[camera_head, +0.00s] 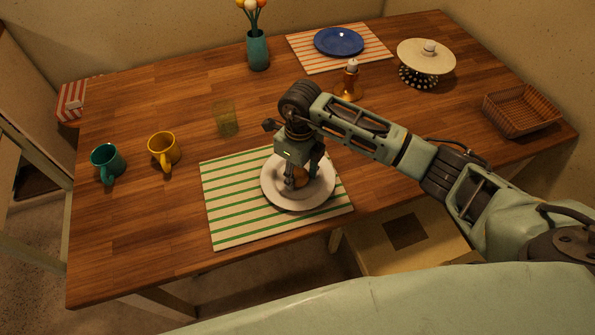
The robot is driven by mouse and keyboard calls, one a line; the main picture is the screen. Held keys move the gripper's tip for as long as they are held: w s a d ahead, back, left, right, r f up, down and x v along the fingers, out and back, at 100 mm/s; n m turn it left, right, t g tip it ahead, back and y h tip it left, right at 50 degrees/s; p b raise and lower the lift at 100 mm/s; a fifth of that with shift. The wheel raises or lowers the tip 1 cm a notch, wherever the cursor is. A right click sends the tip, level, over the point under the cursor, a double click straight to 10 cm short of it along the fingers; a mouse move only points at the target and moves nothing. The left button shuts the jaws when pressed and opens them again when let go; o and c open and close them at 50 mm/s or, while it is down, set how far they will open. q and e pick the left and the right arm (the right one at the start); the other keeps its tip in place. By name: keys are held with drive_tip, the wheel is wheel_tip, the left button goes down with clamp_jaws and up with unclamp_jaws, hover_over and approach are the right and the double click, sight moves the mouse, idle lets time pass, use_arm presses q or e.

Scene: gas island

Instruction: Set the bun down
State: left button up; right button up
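My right gripper (302,181) points down over the white plate (322,195) on the green-striped placemat (232,205). A small brown bun (302,176) shows between its fingers, which sit on both sides of it. The gripper looks shut on the bun. The fingers and gripper body hide much of the bun, and I cannot tell whether it touches the plate. My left gripper is not in view.
A yellow mug (164,149), teal mug (107,162) and yellow-green glass (226,119) stand left.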

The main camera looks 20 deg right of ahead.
sight(299, 171)
drive_tip(key=o, duration=0.4)
drive_tip(key=shift+c, duration=0.2)
drive_tip(key=shift+o, duration=0.4)
drive_tip(key=shift+r+p, duration=0.3)
wheel_tip(299, 171, up, 12)
drive_tip(key=b, duration=0.2)
drive_tip(key=shift+w+d+f+b, duration=0.15)
drive_tip(key=shift+w+d+b, duration=0.05)
drive_tip(key=shift+b, duration=0.15)
